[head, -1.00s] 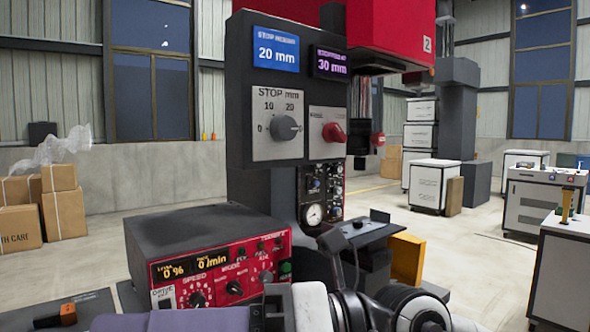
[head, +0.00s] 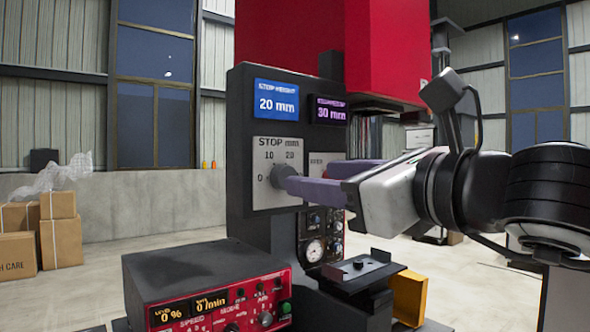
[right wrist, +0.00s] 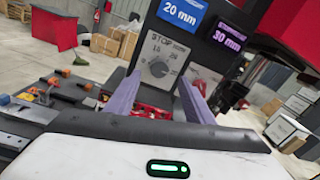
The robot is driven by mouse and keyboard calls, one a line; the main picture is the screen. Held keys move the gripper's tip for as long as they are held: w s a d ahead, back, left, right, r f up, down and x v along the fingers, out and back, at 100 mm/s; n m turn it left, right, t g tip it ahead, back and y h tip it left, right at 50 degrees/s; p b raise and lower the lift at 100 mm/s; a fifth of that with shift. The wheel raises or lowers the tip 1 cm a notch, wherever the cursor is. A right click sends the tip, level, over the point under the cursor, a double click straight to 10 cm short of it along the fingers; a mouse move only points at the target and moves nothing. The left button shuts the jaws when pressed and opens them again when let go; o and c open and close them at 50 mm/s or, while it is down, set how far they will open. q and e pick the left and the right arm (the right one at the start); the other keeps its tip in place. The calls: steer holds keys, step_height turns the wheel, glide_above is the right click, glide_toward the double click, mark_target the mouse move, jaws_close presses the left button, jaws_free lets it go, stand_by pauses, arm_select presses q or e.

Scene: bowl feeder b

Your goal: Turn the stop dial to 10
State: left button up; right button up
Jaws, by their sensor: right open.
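The stop dial (head: 280,175) is a grey round knob on a light panel marked STOP mm, with 0, 10 and 20 readable around it. It also shows in the right wrist view (right wrist: 154,70), framed between the two fingers. The blue display (head: 277,97) above reads 20 mm. My right gripper (head: 310,177) is open, with long purple fingers reaching in from the right; in the head view the near fingertip overlaps the knob's right edge. I cannot tell whether it touches. The pointer direction on the knob is unclear. My left gripper is out of view.
A second panel (head: 318,160) beside the dial is mostly hidden behind the fingers. A purple display (head: 328,110) reads 30 mm. The red machine body (head: 385,50) overhangs above right. A red-fronted control box (head: 215,295) stands below.

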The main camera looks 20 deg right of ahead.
mark_target(287, 174)
steer(key=p+x, duration=0.1)
steer(key=x, duration=0.4)
steer(key=shift+w+a+r+p, duration=0.1)
steer(key=shift+w+a+p, duration=0.05)
steer(key=shift+w+p, duration=0.25)
steer(key=shift+w+a, duration=0.1)
steer(key=shift+w, duration=0.3)
